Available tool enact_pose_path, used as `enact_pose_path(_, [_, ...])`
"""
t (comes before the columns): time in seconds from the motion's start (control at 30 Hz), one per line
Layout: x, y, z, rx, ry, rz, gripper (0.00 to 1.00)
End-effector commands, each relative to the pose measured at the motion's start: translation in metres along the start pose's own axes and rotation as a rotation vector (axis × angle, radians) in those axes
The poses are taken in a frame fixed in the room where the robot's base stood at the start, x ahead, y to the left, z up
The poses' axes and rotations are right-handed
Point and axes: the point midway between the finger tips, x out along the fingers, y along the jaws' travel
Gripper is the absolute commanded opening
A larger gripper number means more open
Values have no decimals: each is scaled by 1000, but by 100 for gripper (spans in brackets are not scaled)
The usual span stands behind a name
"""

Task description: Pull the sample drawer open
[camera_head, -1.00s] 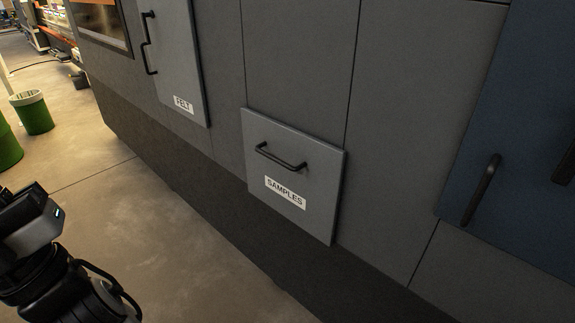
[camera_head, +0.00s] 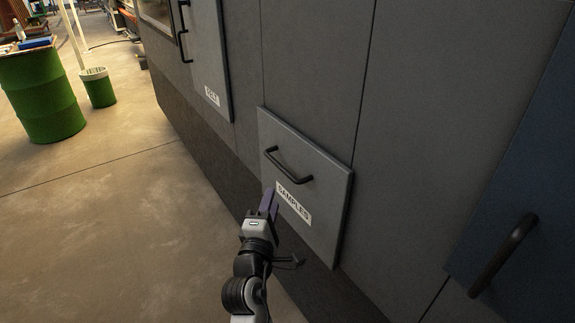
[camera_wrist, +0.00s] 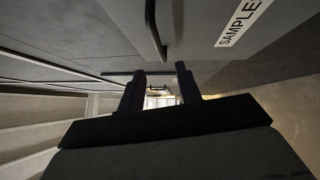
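The sample drawer (camera_head: 325,190) is a grey panel low on the machine's front, with a white SAMPLES label and a black bar handle (camera_head: 289,168). It looks closed. My gripper (camera_head: 269,201) is in front of the drawer's lower left, below the handle and beside the label's left end. In the wrist view my gripper (camera_wrist: 159,80) shows two dark fingers held apart, with nothing between them. The handle (camera_wrist: 152,28) runs down from the top of that view, beyond the fingertips, and the label (camera_wrist: 243,22) is at upper right.
A grey FELT door (camera_head: 208,55) with its own black handle is at upper left. A dark blue panel (camera_head: 520,190) with a handle is at right. A green barrel (camera_head: 42,95) and a green bin (camera_head: 98,88) stand on the open floor at left.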

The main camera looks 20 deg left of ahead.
Motion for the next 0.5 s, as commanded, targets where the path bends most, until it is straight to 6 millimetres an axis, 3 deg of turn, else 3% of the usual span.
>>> enact_pose_path(0.5, [103, 5, 1, 5, 0, 4, 34])
